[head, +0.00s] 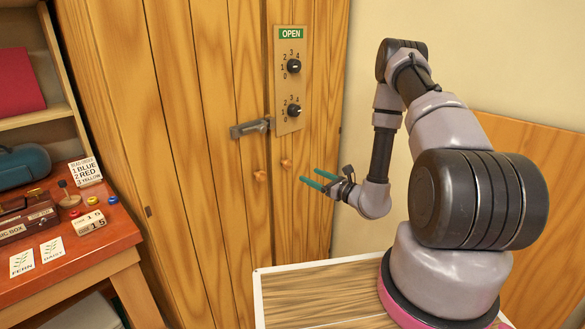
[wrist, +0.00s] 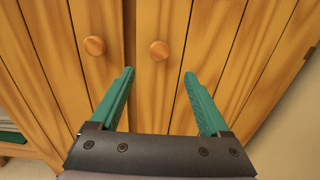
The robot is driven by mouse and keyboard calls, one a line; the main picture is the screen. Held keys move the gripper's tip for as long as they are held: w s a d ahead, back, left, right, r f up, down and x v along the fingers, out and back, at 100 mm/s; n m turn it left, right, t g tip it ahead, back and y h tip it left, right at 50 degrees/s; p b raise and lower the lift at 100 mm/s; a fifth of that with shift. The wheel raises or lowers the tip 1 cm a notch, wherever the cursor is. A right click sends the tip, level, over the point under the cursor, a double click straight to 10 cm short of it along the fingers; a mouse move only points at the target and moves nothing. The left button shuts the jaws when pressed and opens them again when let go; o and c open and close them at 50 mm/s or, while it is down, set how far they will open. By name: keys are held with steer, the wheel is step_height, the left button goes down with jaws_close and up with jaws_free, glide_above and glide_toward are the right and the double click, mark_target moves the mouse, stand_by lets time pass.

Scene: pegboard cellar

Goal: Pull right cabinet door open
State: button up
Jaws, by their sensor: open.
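The wooden cabinet has two tall doors. The right door (head: 312,130) looks closed, with a small round wooden knob (head: 286,163) near its inner edge. The left door (head: 205,110) has a matching knob (head: 260,175). In the wrist view the right knob (wrist: 159,50) lies beyond and between my open fingers, and the left knob (wrist: 95,46) is left of them. My gripper (head: 312,181) has green fingers, open and empty, to the right of the right knob and apart from it. It also shows in the wrist view (wrist: 158,75).
A grey latch (head: 250,128) crosses the door seam above the knobs. A dial panel (head: 289,80) marked OPEN is on the right door. A red desk (head: 85,245) with a box, cards and buttons stands at left. A cream wall is at right.

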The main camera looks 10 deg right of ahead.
mark_target(289, 165)
steer(key=x, duration=1)
steer(key=shift+r, duration=0.1)
jaws_close()
stand_by(1.1)
